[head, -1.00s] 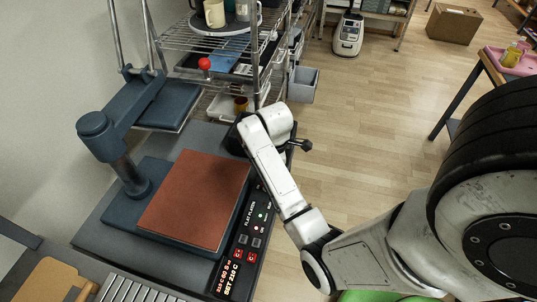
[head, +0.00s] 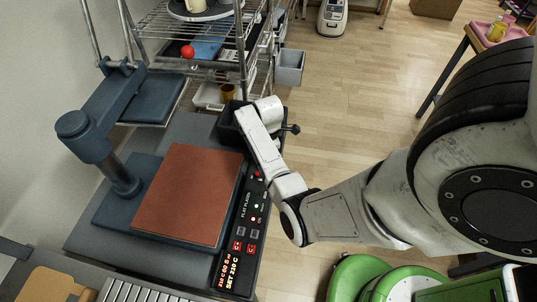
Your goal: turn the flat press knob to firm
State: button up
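The flat press (head: 122,178) is dark blue-grey, with its head swung aside to the back left. A red-brown pad (head: 190,195) covers its lower plate. Its black control panel (head: 250,222) runs along the pad's right side, with lit red digits, buttons and small green and red lights. I cannot make out the flat press knob; the far end of the panel is partly behind my arm. My white arm reaches in from the right and ends beyond the panel's far end.
A wire rack (head: 215,30) stands behind. A slatted metal piece (head: 135,290) lies at the front. A grey bin (head: 289,67) hangs right of the rack.

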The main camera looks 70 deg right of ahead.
jog(key=shift+f, duration=0.5)
jog(key=c, duration=1)
